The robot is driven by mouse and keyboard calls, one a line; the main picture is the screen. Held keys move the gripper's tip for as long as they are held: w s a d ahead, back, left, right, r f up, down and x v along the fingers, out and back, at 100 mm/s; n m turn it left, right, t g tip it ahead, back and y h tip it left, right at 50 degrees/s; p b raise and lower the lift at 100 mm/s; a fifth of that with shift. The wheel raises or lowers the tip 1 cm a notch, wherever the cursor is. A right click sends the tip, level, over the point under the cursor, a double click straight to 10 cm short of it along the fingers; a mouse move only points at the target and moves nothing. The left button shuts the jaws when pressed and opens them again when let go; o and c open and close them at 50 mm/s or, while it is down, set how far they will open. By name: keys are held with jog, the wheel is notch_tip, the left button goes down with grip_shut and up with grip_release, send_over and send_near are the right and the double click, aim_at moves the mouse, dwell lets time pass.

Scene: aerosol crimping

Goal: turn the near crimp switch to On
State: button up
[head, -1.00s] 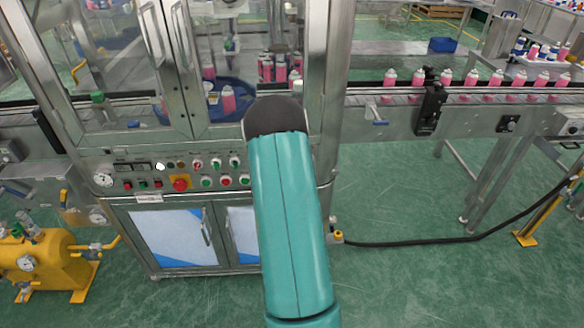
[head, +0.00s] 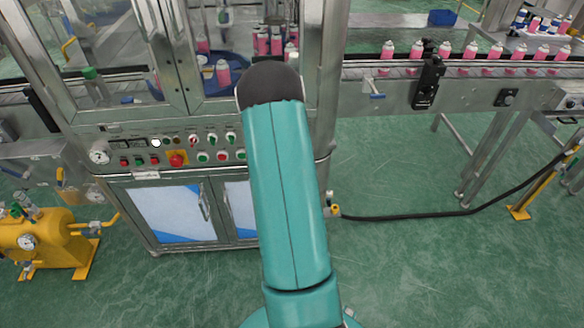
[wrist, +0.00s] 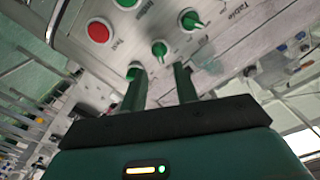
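The control panel of the crimping machine carries a row of rotary switches. In the head view several switches show at the upper right of the panel, one of them (head: 212,139) left of my arm. In the wrist view a green rotary switch (wrist: 160,48) lies just beyond my gripper (wrist: 159,70), in line with the gap between its fingers. My gripper is open and its fingers stand apart. I cannot read which label says crimp.
A red push button (wrist: 98,32) sits left of the switches in the wrist view. In the head view a red emergency stop (head: 177,160) on yellow is lower left. A conveyor (head: 390,88) with pink cans runs right. A black hose (head: 410,217) lies on the floor.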

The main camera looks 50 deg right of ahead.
jog(key=v, duration=0.8)
jog(key=shift+s+a, duration=0.25)
jog(key=w+a+r+n+y, duration=0.45)
jog(key=w+a+r, duration=0.25)
jog(key=w, duration=0.3)
jog(key=w+a+r+n+g+y, duration=0.1)
jog(key=a+r+y, duration=0.15)
jog(key=a, duration=0.35)
jog(key=w+a+r+n+y, duration=0.2)
jog(key=a+r, duration=0.2)
jog(key=a, duration=0.1)
jog(key=s+a+r+n+g+y, duration=0.2)
jog(key=s+a+r+n, duration=0.2)
jog(key=s+a, duration=0.4)
jog(key=s+a+r+n+g+y, duration=0.2)
jog(key=s+a+r+n+g, duration=0.1)
jog(key=s+a, duration=0.6)
notch_tip(320, 180, up, 3)
jog(key=a+n, duration=0.1)
jog(key=a, duration=0.2)
jog(key=shift+y, duration=0.3)
